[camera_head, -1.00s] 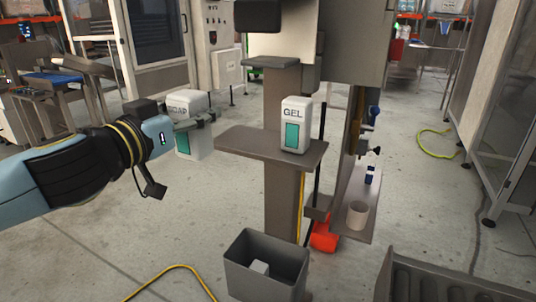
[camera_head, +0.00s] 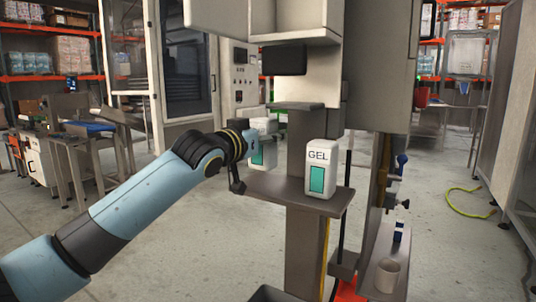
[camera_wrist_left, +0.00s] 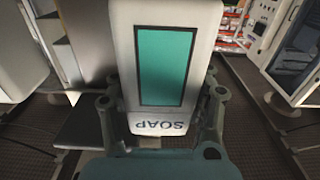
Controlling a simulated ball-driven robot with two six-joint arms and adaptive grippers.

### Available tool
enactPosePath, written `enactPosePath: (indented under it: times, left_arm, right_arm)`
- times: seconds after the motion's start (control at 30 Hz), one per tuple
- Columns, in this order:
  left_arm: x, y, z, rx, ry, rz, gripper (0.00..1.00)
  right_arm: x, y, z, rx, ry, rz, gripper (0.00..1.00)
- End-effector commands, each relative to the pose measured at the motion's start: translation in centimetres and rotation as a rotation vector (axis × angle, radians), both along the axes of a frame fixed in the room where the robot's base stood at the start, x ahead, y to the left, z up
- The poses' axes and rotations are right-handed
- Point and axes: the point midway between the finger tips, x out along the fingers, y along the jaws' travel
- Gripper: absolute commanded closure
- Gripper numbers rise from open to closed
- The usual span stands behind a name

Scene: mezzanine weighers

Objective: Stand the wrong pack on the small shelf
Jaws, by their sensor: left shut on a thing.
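The SOAP pack is white with a green panel and shows close up in the left wrist view (camera_wrist_left: 200,35), its lettering upside down there. In the head view the SOAP pack (camera_head: 270,153) is partly hidden by my left gripper (camera_head: 262,134), which is shut on it. It is held left of the post, a little lower in the picture than the small shelf (camera_head: 296,105), which looks empty. A white GEL pack (camera_head: 322,182) with a green panel stands upright on the wider lower shelf (camera_head: 300,195). My right gripper is not in view.
The grey post (camera_head: 305,250) carries both shelves, with a dark box (camera_head: 284,60) above the small one. A white cup (camera_head: 387,274) stands on a low ledge at right. A grey bin (camera_head: 268,293) shows only its rim at the bottom.

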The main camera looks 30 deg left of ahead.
Motion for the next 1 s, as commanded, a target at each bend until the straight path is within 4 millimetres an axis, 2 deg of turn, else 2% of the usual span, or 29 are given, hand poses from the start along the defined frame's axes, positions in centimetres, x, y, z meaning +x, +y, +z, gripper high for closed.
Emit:
enactPosePath:
  times: [0.17, 0.37, 0.7, 0.73, 0.9, 1.0]
  left_arm:
    - [0.8, 0.0, -0.5, 0.000, -0.001, -0.001, 0.93]
    - [0.7, 0.0, -3.5, 0.001, 0.001, -0.001, 0.93]
    - [0.7, 0.0, -3.6, 0.002, -0.001, -0.001, 0.93]
    - [0.7, 0.0, -3.7, 0.002, 0.001, -0.001, 0.45]
    - [0.7, 0.0, -3.7, 0.002, 0.001, -0.001, 0.24]
    - [0.7, 0.0, -3.7, 0.002, 0.001, -0.001, 0.24]
  right_arm:
    - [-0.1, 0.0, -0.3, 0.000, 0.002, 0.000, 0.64]
    - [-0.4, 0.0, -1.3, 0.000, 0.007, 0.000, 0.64]
    - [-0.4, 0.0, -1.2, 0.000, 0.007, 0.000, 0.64]
    - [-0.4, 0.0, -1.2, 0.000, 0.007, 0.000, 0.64]
    - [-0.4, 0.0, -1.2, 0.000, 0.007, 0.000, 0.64]
    - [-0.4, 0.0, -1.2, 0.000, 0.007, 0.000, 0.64]
